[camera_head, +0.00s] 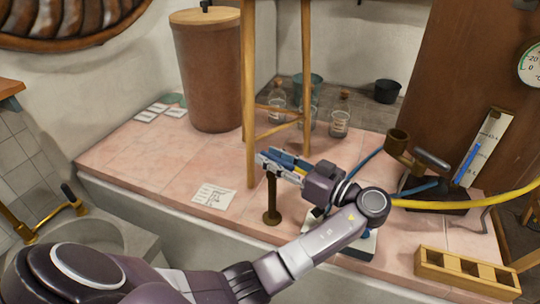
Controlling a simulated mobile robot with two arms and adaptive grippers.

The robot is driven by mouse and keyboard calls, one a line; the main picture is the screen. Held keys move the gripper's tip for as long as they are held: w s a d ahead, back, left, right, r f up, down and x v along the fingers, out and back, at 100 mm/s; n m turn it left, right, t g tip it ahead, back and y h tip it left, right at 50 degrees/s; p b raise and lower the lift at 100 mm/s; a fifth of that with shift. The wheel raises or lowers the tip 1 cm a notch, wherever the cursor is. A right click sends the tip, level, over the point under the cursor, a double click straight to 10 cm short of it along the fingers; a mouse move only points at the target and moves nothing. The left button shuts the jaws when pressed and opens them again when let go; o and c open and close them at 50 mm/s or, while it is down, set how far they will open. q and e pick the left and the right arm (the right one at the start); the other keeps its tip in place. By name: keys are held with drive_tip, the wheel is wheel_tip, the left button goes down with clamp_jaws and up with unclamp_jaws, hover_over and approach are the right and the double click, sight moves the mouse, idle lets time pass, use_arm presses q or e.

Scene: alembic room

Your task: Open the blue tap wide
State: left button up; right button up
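A short brass post (272,203) stands upright on the pink tiled worktop, in the middle of the head view. A blue piece (285,160) shows at its top and looks like the tap's handle. My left gripper (275,163) is at the top of this post, its fingers pointing left. The blue piece shows among the fingers, which hide much of the tap's top. I cannot tell whether they grip it or only lie around it. Another brass tap (62,207) with a dark blue handle is at the basin on the left. My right gripper is out of view.
A wooden stand's leg (250,100) rises just behind my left gripper. A brown barrel (210,75) and glass bottles (340,118) stand farther back. A paper card (214,197) lies left of the post. A yellow hose (465,203) and wooden rack (465,270) are at right.

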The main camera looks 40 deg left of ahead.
use_arm(q)
drive_tip(key=shift+a, duration=0.45)
drive_tip(key=shift+c, duration=0.7)
clamp_jaws()
